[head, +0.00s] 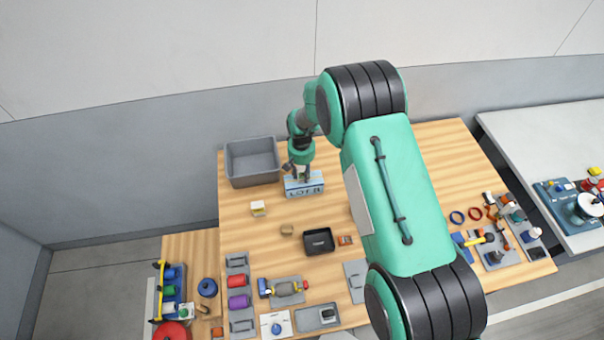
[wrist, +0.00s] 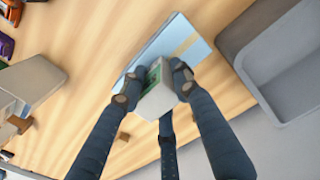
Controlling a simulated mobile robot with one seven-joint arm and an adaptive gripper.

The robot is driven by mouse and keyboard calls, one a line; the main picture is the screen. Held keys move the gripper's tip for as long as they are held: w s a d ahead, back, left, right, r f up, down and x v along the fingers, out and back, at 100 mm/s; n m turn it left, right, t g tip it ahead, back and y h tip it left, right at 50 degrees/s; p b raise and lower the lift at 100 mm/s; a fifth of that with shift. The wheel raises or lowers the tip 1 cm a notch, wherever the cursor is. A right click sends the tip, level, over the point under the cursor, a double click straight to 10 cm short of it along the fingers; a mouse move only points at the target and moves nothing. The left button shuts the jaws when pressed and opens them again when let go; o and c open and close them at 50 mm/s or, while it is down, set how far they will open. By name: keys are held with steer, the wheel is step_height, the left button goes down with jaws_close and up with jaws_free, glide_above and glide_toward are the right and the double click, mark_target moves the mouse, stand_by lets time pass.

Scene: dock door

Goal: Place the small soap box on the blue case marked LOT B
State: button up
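The light blue case marked LOT B (head: 304,189) lies on the wooden table beside the grey bin, and it also shows in the wrist view (wrist: 188,38). My gripper (head: 301,175) is directly over the case in the head view. In the wrist view my gripper (wrist: 155,86) has its dark fingers closed on both sides of a small white and green box (wrist: 155,98), which I take for the soap box. The box appears in front of the case's near edge; I cannot tell whether it touches the top. My gripper mostly hides the box in the head view.
A grey bin (head: 252,164) stands close to the case. A white and yellow box (head: 258,209), a small brown box (head: 287,230) and a black tray (head: 318,241) are nearer the front. Tools lie at the right (head: 497,258). Bare tabletop surrounds the case's front.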

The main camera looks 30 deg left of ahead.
mark_target(302, 169)
steer(key=shift+o, duration=1.4)
steer(key=shift+r, duration=0.1)
steer(key=shift+s+r+b, duration=0.1)
steer(key=shift+r+b, duration=0.85)
steer(key=shift+r, duration=5.15)
